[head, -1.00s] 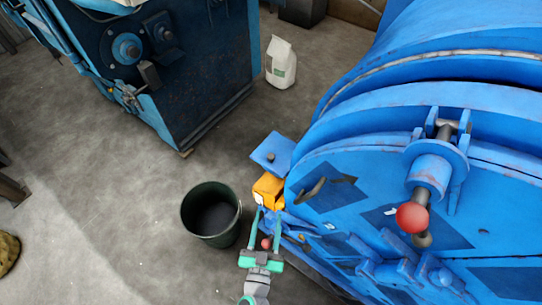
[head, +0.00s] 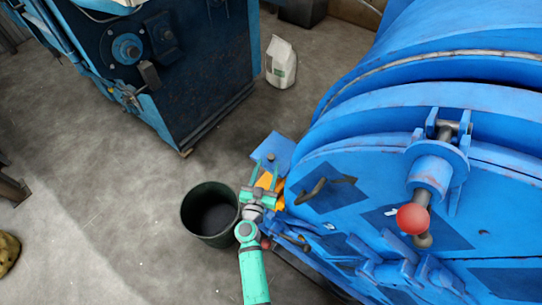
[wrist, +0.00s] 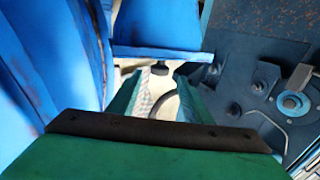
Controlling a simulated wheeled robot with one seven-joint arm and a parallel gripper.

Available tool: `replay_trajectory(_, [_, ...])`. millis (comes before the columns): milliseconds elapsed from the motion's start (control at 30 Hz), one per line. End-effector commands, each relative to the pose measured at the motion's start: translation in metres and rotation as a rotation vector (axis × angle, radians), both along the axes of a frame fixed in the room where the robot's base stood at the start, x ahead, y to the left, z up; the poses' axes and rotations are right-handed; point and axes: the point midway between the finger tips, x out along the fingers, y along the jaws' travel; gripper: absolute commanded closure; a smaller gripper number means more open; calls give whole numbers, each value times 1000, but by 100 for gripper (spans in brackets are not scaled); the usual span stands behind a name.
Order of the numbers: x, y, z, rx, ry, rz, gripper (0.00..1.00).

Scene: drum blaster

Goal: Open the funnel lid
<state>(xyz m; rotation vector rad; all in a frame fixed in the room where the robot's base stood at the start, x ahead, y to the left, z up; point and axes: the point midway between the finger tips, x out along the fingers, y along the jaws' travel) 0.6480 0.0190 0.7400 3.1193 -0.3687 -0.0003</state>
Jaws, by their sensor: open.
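The funnel lid appears to be the blue square plate (head: 272,149) with a small dark knob, beside the big blue drum. It looks closed, though the picture is too small to be sure. In the wrist view the blue plate (wrist: 158,30) is at the top, with a dark knob (wrist: 160,69) below its edge. My gripper (head: 266,170) is open and empty, just in front of the plate and over a yellow-orange part (head: 264,181), which it partly hides. In the wrist view, the knob shows between my fingertips (wrist: 158,80); contact cannot be told.
The blue drum (head: 400,110) fills the right side, with a red ball handle (head: 413,218) on its door. A dark bucket (head: 210,213) stands left of my arm. A blue machine (head: 180,80) and a white bag (head: 281,62) are farther back.

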Motion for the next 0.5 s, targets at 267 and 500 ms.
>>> replay_trajectory(267, [42, -10, 0, 0, -1, -1, 55])
replay_trajectory(500, [55, -14, 0, 1, 0, -1, 55])
